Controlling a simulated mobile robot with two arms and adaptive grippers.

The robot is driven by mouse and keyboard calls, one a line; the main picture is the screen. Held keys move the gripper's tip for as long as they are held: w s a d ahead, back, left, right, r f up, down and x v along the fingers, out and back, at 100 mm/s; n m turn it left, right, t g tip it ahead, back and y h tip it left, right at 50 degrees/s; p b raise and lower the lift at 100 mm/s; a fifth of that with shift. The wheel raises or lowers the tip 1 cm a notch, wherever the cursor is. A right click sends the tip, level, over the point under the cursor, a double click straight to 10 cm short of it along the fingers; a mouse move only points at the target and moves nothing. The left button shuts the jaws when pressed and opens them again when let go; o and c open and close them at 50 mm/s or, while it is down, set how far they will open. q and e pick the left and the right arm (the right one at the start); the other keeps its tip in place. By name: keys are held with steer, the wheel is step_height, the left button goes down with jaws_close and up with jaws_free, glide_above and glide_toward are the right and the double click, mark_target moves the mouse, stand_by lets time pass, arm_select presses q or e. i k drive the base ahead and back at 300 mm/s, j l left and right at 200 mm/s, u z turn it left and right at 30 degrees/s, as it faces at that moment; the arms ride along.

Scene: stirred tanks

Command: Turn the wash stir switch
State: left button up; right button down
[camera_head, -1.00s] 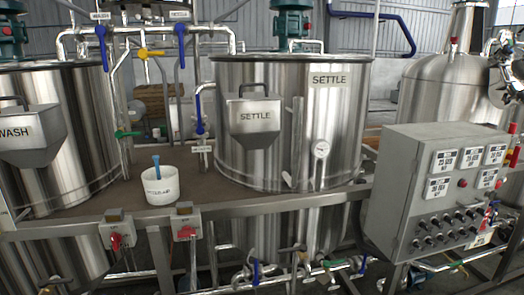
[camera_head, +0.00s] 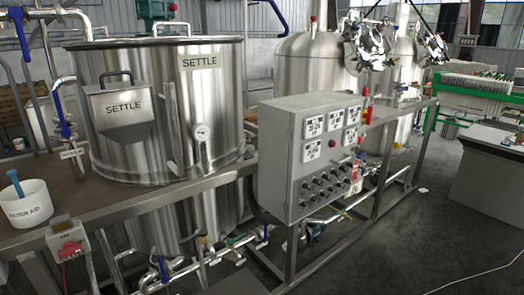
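No switch that I can read as the wash stir switch is in view. A grey switch box (camera_head: 68,240) with a red handle hangs on the front rail at the lower left; its small label is too small to read. A grey control panel (camera_head: 308,158) stands in the middle, with several white displays, a red button and rows of black knobs whose labels I cannot read. The tank marked WASH is out of view. Neither of my grippers shows.
The steel SETTLE tank (camera_head: 160,110) stands at the left on the deck. A white cup (camera_head: 24,207) with a blue handle sits by it. Pipes and valves run below. Domed tanks (camera_head: 318,65) stand behind the panel. The grey floor (camera_head: 440,225) at right is largely clear.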

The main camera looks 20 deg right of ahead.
mark_target(306, 185)
steer(key=z, duration=1.2)
